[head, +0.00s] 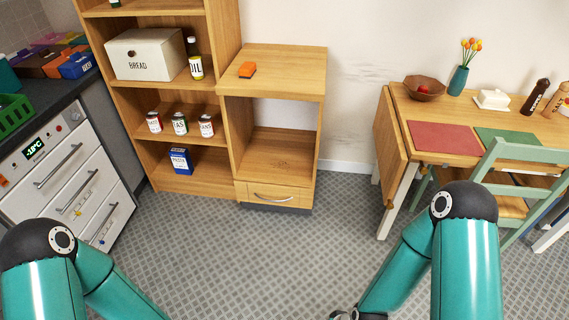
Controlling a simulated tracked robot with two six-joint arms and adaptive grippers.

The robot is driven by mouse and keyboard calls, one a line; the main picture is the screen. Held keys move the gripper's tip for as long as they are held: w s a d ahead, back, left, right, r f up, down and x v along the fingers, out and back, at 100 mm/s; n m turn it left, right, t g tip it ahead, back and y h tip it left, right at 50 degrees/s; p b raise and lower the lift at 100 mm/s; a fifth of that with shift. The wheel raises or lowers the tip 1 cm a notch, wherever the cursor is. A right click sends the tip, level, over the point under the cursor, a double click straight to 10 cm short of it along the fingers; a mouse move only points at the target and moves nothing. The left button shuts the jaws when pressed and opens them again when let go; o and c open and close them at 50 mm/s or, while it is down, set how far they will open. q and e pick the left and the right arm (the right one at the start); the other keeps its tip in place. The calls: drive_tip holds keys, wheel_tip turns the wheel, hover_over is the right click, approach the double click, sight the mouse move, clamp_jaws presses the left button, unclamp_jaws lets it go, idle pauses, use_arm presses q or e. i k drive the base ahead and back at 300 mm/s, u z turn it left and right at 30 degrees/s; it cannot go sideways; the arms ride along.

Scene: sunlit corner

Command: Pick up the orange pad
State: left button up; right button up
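The orange pad (247,70) is a small block, orange on top with a darker lower part. It lies on the top of the low wooden cabinet (295,62), towards its left side, with nothing touching it from above. Both of my arms show at the bottom of the head view, bent at the elbow, far from the cabinet.
A drop-leaf table (398,98) and green chair (513,152) stand right. The tiled floor (255,240) before the cabinet is clear.

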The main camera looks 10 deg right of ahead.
sight(248, 69)
drive_tip(key=k, duration=1.2)
drive_tip(key=u, duration=0.45)
drive_tip(key=i, duration=2.7)
drive_tip(key=z, duration=1.15)
drive_tip(key=i, duration=0.45)
drive_tip(key=z, duration=0.3)
drive_tip(key=k, duration=0.95)
